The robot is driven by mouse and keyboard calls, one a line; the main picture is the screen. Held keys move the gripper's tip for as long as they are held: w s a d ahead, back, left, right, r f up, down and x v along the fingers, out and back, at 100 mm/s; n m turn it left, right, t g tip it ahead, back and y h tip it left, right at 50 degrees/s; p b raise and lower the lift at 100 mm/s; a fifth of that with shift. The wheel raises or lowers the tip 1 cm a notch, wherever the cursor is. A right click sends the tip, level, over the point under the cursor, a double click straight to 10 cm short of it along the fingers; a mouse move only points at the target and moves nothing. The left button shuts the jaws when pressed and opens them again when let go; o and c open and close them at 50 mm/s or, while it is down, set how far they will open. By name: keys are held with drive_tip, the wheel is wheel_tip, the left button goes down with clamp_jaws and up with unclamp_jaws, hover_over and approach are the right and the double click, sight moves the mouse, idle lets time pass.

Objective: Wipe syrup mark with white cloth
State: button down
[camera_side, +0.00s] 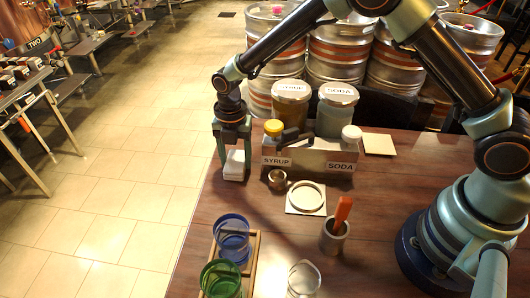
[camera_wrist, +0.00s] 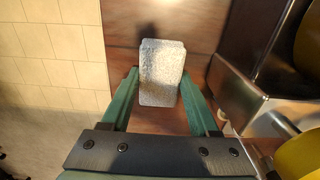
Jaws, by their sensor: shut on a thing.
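My gripper (camera_side: 234,160) is at the left edge of the table, beside the syrup and soda stand, with its fingers pointing down. It is shut on the white cloth (camera_side: 233,171), a small thick folded block. In the wrist view the cloth (camera_wrist: 162,73) sits between the two green fingers of my gripper (camera_wrist: 162,88). The cloth is at or just above the table top; I cannot tell if it touches. No syrup mark is clearly visible; the cloth and gripper hide the wood under them.
The metal stand (camera_side: 310,155) with SYRUP and SODA labels is close on the right. Two large jars (camera_side: 337,108) stand behind it.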

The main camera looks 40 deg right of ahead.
drive_tip(key=shift+s+a, duration=0.9)
drive_tip(key=shift+s, duration=0.05)
drive_tip(key=shift+w+d, duration=3.65)
drive_tip(key=shift+w, duration=0.05)
drive_tip(key=shift+s+a, duration=3.8)
drive_tip(key=shift+d+r, duration=0.1)
drive_tip(key=shift+r, duration=4)
